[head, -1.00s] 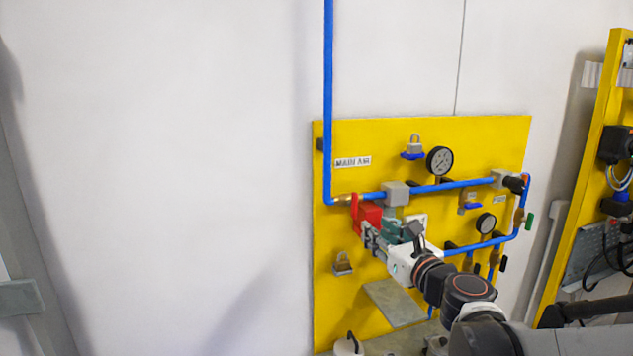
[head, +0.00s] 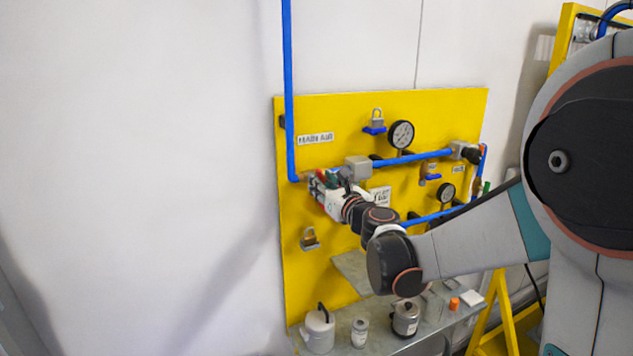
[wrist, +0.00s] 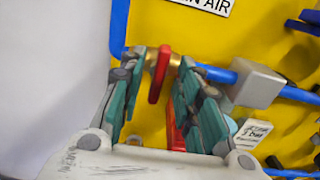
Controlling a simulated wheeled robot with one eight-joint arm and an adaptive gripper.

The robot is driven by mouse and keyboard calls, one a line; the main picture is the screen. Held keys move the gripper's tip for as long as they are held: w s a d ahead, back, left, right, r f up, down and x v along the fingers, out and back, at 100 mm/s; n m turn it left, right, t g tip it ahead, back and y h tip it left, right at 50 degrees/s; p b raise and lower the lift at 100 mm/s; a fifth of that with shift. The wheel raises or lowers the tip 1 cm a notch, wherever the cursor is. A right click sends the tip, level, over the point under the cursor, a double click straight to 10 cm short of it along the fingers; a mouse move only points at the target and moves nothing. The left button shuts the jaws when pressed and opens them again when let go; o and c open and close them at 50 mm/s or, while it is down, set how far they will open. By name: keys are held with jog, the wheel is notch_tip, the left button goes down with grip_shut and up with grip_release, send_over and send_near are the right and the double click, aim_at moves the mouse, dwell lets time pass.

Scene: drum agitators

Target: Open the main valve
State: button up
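The main valve has a red handle (wrist: 160,78) on a brass fitting (wrist: 174,60) in the blue pipe, below the MAIN AIR label (head: 316,139). My gripper (wrist: 165,70) is at the valve, its teal-padded fingers apart, one on each side of the red handle. I cannot tell whether either finger touches it. A further red part (wrist: 174,132) shows lower down between the fingers; its lower end is hidden. In the head view my gripper (head: 314,184) covers most of the valve.
A grey block (wrist: 257,83) sits on the pipe just right of my gripper. Below is a shelf with a white canister (head: 318,331) and a pot (head: 406,318). The white wall at left is clear.

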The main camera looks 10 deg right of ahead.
jog(key=shift+w+a, duration=0.15)
jog(key=shift+w, duration=0.4)
grip_shut()
